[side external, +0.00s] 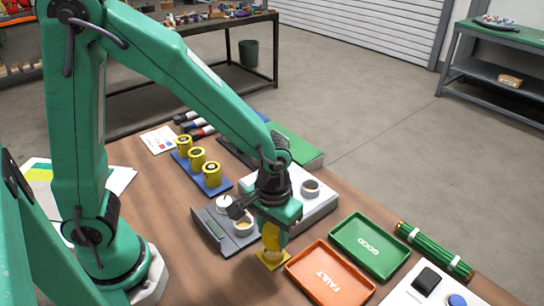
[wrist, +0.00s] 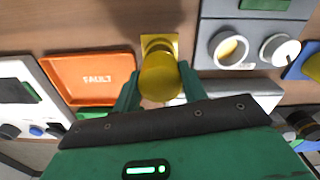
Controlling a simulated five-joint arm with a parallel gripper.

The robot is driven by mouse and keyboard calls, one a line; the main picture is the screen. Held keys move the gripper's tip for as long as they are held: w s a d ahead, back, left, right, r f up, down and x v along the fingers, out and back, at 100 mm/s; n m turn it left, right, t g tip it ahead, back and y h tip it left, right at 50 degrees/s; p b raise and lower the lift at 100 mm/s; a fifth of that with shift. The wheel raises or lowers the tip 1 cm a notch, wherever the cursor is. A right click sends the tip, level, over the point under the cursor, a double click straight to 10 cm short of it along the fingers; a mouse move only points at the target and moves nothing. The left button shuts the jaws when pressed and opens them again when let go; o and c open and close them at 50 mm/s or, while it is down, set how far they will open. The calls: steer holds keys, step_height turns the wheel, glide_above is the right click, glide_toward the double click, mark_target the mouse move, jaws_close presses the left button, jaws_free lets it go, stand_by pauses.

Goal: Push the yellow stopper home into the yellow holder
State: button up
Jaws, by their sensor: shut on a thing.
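The yellow stopper (wrist: 160,80) is held between the two green fingers of my gripper (wrist: 159,84), which is shut on it. The yellow holder (wrist: 160,41) shows as a square plate just beyond the stopper in the wrist view. In the side view, the holder (side external: 272,262) sits on the wooden table left of the orange tray, and my gripper (side external: 273,230) is right above it with the stopper (side external: 270,240) pointing down. The stopper appears in line with the holder; whether it touches or enters it I cannot tell.
An orange FAULT tray (side external: 330,298) and a green GOOD tray (side external: 369,246) lie to the right. A grey fixture (side external: 214,226) with round cups is close on the left. A blue rack (side external: 217,187) with yellow cylinders stands farther back.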

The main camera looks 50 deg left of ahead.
steer(key=shift+f, duration=1.65)
stand_by(0.7)
steer(key=o, duration=1.2)
steer(key=shift+r, duration=0.2)
steer(key=shift+r, duration=3.75)
